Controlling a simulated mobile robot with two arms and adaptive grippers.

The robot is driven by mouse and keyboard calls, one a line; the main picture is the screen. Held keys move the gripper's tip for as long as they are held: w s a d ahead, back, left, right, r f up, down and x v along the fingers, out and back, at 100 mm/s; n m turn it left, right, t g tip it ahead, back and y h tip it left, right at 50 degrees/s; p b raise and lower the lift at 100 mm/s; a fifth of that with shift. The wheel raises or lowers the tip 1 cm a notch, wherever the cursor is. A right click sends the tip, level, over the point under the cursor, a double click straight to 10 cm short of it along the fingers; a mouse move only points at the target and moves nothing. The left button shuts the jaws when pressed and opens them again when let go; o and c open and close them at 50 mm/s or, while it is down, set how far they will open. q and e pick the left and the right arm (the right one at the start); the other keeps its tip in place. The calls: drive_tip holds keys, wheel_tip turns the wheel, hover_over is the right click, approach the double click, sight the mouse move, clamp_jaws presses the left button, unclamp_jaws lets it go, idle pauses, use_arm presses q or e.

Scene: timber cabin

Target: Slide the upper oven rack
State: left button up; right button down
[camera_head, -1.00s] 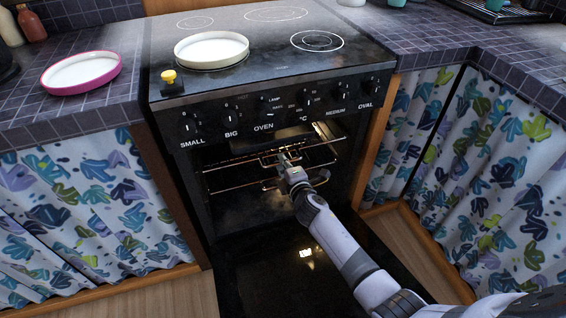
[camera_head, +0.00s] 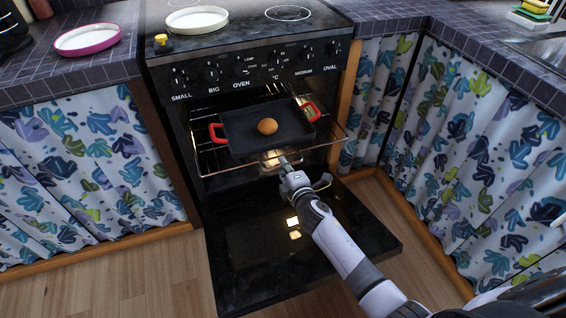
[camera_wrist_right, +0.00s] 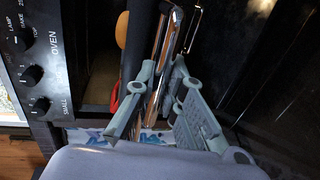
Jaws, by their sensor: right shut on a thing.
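The upper oven rack (camera_head: 212,163) is a wire rack pulled partly out of the open oven, over the lowered door. A black tray (camera_head: 245,127) with red handles sits on it, with a round brown bun-like item (camera_head: 267,126) on the tray. My right gripper (camera_head: 284,163) is at the rack's front edge, near its middle. In the right wrist view its fingers (camera_wrist_right: 155,90) are closed around the shiny rack bars (camera_wrist_right: 162,62). The exact contact is partly hidden by the fingers. My left gripper is not in view.
The oven door (camera_head: 290,245) lies open below the rack. Curtained cabinets flank the oven, left (camera_head: 80,180) and right (camera_head: 470,150). A white dish (camera_head: 197,19) stands on the stovetop and a pink-rimmed dish (camera_head: 88,39) on the left counter. Wooden floor in front is free.

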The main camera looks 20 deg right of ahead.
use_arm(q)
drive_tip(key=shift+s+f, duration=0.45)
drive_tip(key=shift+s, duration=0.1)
use_arm(e)
drive_tip(key=shift+s+f, duration=0.2)
drive_tip(key=shift+s, duration=0.3)
drive_tip(key=shift+f, duration=0.1)
drive_tip(key=c, duration=2)
unclamp_jaws()
drive_tip(key=shift+s, duration=0.15)
drive_tip(key=shift+o, duration=1.2)
drive_tip(key=shift+s+d+r, duration=0.1)
drive_tip(key=shift+r, duration=0.15)
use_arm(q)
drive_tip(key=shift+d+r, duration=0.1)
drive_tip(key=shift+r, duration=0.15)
use_arm(e)
drive_tip(key=shift+o, duration=0.5)
